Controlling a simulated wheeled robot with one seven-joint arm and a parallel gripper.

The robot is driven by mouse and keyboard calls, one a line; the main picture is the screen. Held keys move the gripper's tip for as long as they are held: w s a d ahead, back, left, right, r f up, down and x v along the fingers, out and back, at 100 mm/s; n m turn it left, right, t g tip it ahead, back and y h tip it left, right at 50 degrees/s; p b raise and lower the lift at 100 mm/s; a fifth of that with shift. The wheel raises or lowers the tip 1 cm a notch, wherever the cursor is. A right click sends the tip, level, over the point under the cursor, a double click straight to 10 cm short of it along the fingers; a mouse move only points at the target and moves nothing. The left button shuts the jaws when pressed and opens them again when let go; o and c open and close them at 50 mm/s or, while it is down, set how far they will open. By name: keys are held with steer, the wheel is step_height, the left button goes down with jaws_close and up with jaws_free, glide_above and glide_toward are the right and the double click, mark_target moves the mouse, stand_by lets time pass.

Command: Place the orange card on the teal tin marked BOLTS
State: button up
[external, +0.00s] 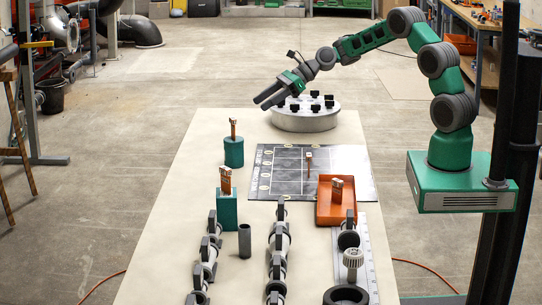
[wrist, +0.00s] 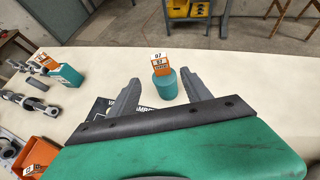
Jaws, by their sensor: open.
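A round teal tin (external: 234,153) stands on the table; no BOLTS marking is readable on it. An orange card with a white top (external: 233,129) stands upright at its top. In the wrist view the tin (wrist: 165,88) and this card (wrist: 159,64) show between the finger lines, beyond the tips. A squarer teal container (external: 228,210) holds another orange card (external: 225,181); its label is too small to read. My gripper (external: 262,103) is open and empty, beside and above the round grey stand, apart from the tin. It also shows in the wrist view (wrist: 160,82).
A round grey stand (external: 304,122) with black knobs is near my gripper. A dark printed board (external: 280,180) lies mid-table with a small upright piece (external: 308,158). An orange tray (external: 325,215) holds another card. Pipes (external: 280,240) and a dark cylinder (external: 245,241) fill the front.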

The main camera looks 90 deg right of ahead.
steer(key=s+a+r+n+g+h, duration=0.1)
steer(key=s+a+r+n+g, duration=0.15)
steer(key=s+a+n, duration=0.5)
steer(key=s+a+r+n+g+h, duration=0.1)
steer(key=s+a+n+g, duration=0.2)
steer(key=a+n, duration=0.8)
steer(key=s+a+f+n+g+h, duration=0.1)
steer(key=s+a+n, duration=0.2)
steer(key=s+n, duration=0.3)
steer(key=s+a+f+n+g+h, duration=0.1)
steer(key=s+a+n, duration=0.1)
steer(key=s+n, duration=0.5)
steer(key=s, duration=0.5)
steer(key=shift+a, duration=0.4)
